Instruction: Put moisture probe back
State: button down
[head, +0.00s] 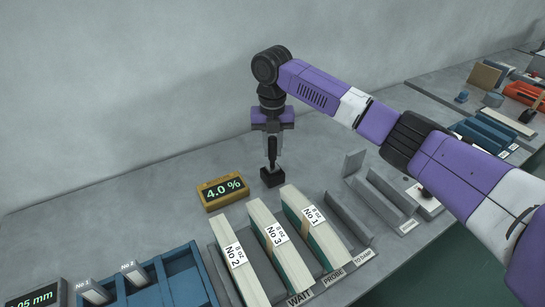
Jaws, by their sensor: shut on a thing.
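My gripper (272,138) points straight down over the grey bench, behind the stacks of card. It is shut on the dark moisture probe (272,158), which hangs upright below the fingers. The probe's lower end meets a small black block (272,178) on the bench. I cannot tell whether the block is a holder or part of the probe, or whether the probe is seated in it. A yellow meter (223,192) reading 4.0 % stands just left of the block.
A grey rack (348,217) with WAIT, PROBE and TO DAMP labels holds stacks No 2 (240,262), No 3 (279,247) and No 1 (312,229). Its right lane is empty. A blue tray (190,282) is at left. Bare bench lies behind the meter.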

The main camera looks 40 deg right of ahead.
aim_at(273, 160)
jog(key=shift+f, duration=1.9)
jog(key=c, duration=1.2)
grip_release()
jog(key=shift+f, duration=0.1)
notch_tip(273, 160, up, 12)
jog(key=shift+r+b, duration=0.15)
jog(key=shift+b, duration=0.3)
jog(key=shift+s, duration=0.1)
